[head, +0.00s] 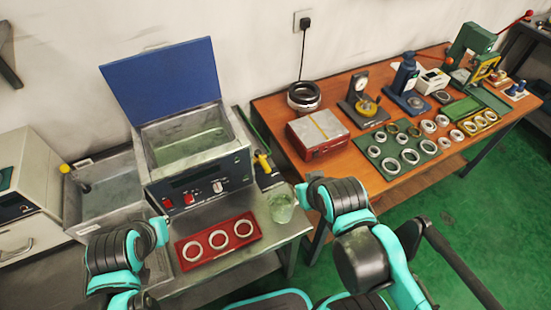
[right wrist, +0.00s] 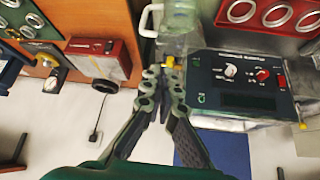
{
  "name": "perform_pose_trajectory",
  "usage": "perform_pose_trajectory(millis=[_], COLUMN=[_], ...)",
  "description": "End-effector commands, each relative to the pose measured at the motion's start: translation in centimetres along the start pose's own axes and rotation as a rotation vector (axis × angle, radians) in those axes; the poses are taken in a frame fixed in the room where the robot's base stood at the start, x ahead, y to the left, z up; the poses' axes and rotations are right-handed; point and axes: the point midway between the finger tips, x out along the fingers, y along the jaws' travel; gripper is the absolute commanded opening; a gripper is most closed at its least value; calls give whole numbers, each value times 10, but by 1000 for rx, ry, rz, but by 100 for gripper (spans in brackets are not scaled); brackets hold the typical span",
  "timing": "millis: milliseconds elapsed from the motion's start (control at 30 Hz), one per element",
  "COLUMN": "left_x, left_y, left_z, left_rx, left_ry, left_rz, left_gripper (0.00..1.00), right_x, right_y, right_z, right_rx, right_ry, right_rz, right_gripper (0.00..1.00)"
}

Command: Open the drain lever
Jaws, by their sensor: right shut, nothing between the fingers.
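A lever with a yellow handle (head: 263,161) sits at the right side of the ultrasonic bath (head: 196,180), behind the glass beaker. In the right wrist view a small yellow part (right wrist: 168,62) shows right at the fingertips of my right gripper (right wrist: 160,72), beside the bath's control panel. I cannot tell if the fingers touch it. The right gripper is shut and empty. In the head view my right arm reaches beside the beaker, its fingers hidden. My left arm ends in front of the bath, left of the red tray; its gripper fingers are not visible.
A glass beaker (head: 281,205) stands close to my right arm. A red tray (head: 190,257) with 3 rings lies in front of the bath. The blue lid (head: 163,78) is raised. A wooden bench (head: 270,115) with a red box (head: 317,137) and rings stands right.

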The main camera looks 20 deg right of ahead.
Motion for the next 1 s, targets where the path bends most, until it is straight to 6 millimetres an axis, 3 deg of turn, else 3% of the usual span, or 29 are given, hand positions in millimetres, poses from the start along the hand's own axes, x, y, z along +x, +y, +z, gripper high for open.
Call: perform_pose_trajectory(millis=[367, 467, 600, 767, 1000], left_x=[0, -1, -4, -8, -12], left_y=[0, 0, 0, 0, 0], left_z=[0, -1, -3, -5, -9], left_rx=[0, 0, 0, 0, 0], left_ry=[0, 0, 0, 0, 0], left_rz=[0, 0, 0, 0, 0], left_gripper=[0, 0, 0, 0, 0], right_x=[0, 0, 7, 30, 93], right_y=[0, -2, -7, -15, -26], right_z=[-3, -14, -44, -84, -128], right_rx=[-15, -80, -282, -598, -1075], right_ry=[-7, -36, -117, -222, -297], right_rz=[-2, -13, -60, -176, -435], right_gripper=[0, 0, 0, 0, 0])
